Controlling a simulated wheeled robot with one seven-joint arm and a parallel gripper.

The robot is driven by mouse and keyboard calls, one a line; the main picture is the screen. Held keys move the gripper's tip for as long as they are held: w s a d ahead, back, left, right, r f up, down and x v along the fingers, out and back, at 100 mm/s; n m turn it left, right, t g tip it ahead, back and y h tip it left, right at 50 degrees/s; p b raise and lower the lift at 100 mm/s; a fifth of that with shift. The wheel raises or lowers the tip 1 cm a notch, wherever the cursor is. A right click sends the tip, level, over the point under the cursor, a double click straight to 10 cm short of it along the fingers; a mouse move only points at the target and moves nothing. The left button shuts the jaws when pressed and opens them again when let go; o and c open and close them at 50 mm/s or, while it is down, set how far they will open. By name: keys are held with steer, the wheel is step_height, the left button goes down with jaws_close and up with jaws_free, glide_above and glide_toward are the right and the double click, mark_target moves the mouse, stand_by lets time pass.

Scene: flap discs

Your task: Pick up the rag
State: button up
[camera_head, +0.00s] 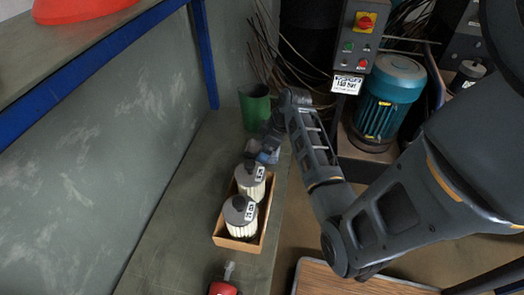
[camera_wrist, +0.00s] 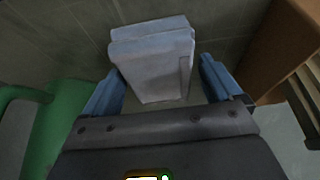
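The rag (camera_wrist: 152,62) looks like a folded, pale grey-white cloth block in the wrist view. It lies on the dark grey-green surface, straight ahead of my gripper. My gripper (camera_wrist: 160,84) is open, with one blue finger on either side of the rag's near part. A small gap shows at the right finger; whether the left finger touches the rag I cannot tell. In the head view my gripper (camera_head: 265,157) is low over the bench, between the green container and the wooden box. I cannot make out the rag there; my arm covers that spot.
A green container (camera_head: 255,108) stands behind my gripper; its handle side shows left in the wrist view (camera_wrist: 58,125). A wooden box (camera_head: 232,243) with two white cylindrical filters is close in front, at right in the wrist view (camera_wrist: 262,48). A red-bodied item (camera_head: 222,288) sits nearer.

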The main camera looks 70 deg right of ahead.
mark_target(258, 146)
steer(key=c, duration=0.9)
steer(key=shift+r, duration=0.1)
step_height(258, 146, up, 4)
steer(key=shift+r+b, duration=0.2)
steer(key=shift+b, duration=0.1)
steer(key=s+d+r, duration=0.2)
steer(key=s, duration=0.1)
steer(key=s+d+r, duration=0.2)
steer(key=s, duration=0.1)
steer(key=s+d+r, duration=0.2)
steer(key=s+r, duration=0.1)
steer(key=s, duration=0.1)
steer(key=shift+d, duration=0.1)
